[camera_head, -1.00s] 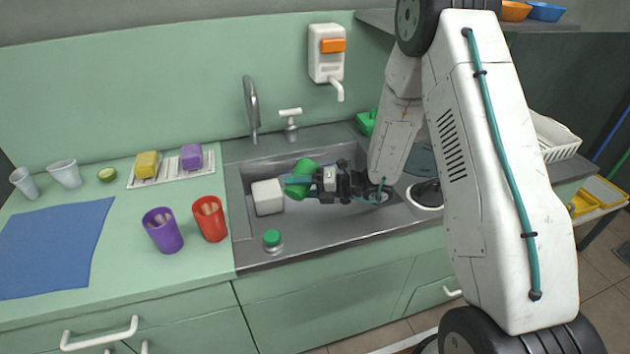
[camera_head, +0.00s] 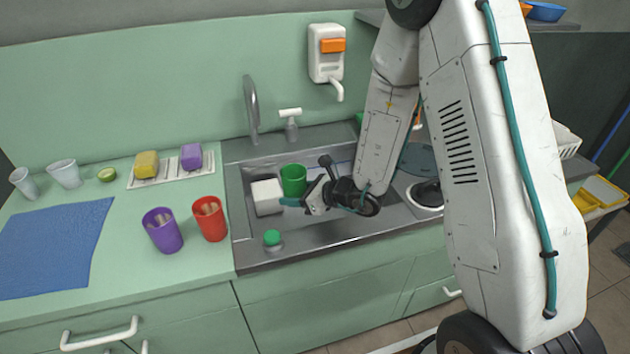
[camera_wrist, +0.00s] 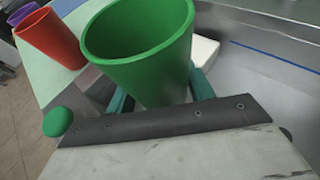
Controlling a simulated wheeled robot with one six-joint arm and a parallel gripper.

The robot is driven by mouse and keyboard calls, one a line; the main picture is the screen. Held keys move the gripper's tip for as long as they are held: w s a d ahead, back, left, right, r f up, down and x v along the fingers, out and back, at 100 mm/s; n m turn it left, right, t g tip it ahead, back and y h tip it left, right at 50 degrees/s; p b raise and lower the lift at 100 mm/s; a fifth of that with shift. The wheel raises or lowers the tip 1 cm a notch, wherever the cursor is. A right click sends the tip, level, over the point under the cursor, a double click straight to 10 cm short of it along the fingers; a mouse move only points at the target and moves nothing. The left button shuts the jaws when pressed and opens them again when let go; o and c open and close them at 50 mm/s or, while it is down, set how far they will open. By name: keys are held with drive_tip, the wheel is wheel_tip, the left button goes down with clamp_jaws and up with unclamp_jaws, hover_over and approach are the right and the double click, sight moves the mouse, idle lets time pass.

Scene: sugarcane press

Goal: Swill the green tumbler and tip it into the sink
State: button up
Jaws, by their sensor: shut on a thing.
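The green tumbler (camera_head: 293,180) is upright over the sink basin (camera_head: 320,225). In the wrist view the green tumbler (camera_wrist: 140,50) shows its open mouth and part of its inner wall; no contents are visible. My gripper (camera_head: 288,201) is shut on the tumbler, with a teal finger on each side of it. In the wrist view my gripper (camera_wrist: 155,100) holds it low on its wall. The tumbler's base is hidden behind the gripper. The grey tap (camera_head: 252,108) stands behind the basin.
A white block (camera_head: 267,197) is in the basin, left of the tumbler. A green-capped item (camera_head: 272,239) is at the front rim.

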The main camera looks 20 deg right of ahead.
sight(305, 184)
drive_tip(key=shift+r, duration=0.1)
drive_tip(key=shift+r, duration=1.45)
